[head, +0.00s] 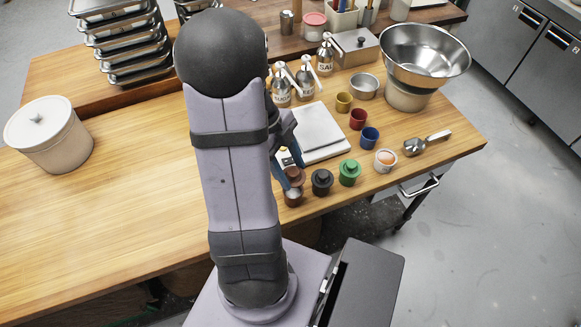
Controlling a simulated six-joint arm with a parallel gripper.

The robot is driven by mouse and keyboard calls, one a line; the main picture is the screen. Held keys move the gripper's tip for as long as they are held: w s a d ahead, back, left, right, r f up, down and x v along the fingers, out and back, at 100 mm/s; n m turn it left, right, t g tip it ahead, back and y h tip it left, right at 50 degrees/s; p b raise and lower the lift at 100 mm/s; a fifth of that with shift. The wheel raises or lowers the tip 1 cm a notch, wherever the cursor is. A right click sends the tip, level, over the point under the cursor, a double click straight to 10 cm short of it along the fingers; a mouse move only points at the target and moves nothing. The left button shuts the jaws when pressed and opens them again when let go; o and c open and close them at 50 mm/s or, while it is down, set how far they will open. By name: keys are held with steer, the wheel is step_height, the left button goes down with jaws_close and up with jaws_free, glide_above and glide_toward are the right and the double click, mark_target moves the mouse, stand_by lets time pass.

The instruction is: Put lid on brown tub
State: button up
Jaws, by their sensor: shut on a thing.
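The brown tub (293,200) stands near the front edge of the wooden table, at the left end of a row of small tubs. Its mouth partly shows, with something pale inside. The brown lid (296,178) is just above the tub, looking slightly tilted and set toward the back. I cannot tell whether lid and tub touch. My gripper (293,173) has blue fingers and is shut on the brown lid. My arm hides part of the gripper and the table behind it.
Beside the brown tub stand a lidded black tub (321,183), a lidded green tub (349,173) and a white tub (385,161). A white scale (322,130) lies close behind the gripper.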

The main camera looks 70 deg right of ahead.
mark_target(290, 179)
steer(key=shift+f+b, duration=1.4)
steer(key=shift+f, duration=0.85)
steer(key=shift+b, duration=0.55)
stand_by(0.8)
steer(key=shift+f+b, duration=1.05)
steer(key=shift+f, duration=0.05)
stand_by(0.3)
steer(key=o, duration=1.4)
steer(key=shift+r, duration=0.2)
steer(key=shift+r+p, duration=2.85)
steer(key=shift+r, duration=1)
